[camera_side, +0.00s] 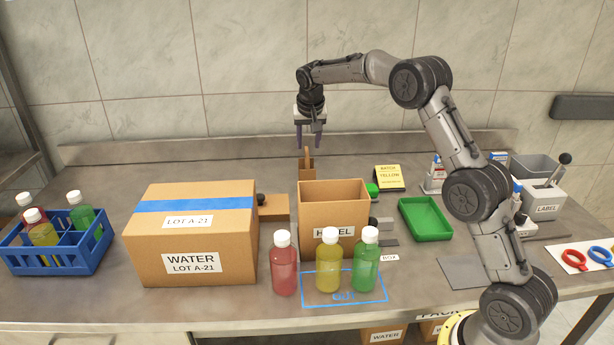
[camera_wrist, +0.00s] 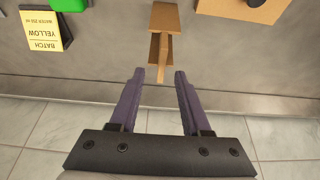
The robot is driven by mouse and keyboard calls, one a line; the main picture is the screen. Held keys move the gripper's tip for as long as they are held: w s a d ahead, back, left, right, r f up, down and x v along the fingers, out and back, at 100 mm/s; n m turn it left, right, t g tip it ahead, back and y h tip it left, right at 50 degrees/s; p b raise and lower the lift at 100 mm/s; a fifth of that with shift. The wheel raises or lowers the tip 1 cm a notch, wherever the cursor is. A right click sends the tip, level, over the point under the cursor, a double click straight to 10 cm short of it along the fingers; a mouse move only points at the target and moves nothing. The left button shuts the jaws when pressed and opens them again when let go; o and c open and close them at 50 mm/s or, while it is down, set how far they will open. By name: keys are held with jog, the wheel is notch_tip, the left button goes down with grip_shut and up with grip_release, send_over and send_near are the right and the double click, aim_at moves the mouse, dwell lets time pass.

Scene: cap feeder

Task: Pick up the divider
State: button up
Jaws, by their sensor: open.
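The divider (camera_side: 307,157) looks like a thin brown cardboard piece standing upright in a small brown holder (camera_side: 306,172) at the back of the table. In the wrist view the divider (camera_wrist: 163,58) shows as a narrow strip rising from the brown holder. My gripper (camera_side: 310,146) is open and empty, above the divider, with its purple fingers pointing down. In the wrist view the fingertips (camera_wrist: 160,73) lie on either side of the strip's near end. I cannot tell the exact height gap. The lower part of the divider is hidden.
An open brown box (camera_side: 320,190) stands in front of the holder. A large taped WATER box (camera_side: 190,265) is at left. Several capped bottles, a blue crate (camera_side: 60,262) and a green tray (camera_side: 425,222) stand around. The back wall (camera_side: 250,80) is close behind.

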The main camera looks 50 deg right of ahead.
aim_at(307, 152)
jog(key=shift+x, duration=2.65)
jog(key=shift+w+a, duration=0.1)
grip_shut()
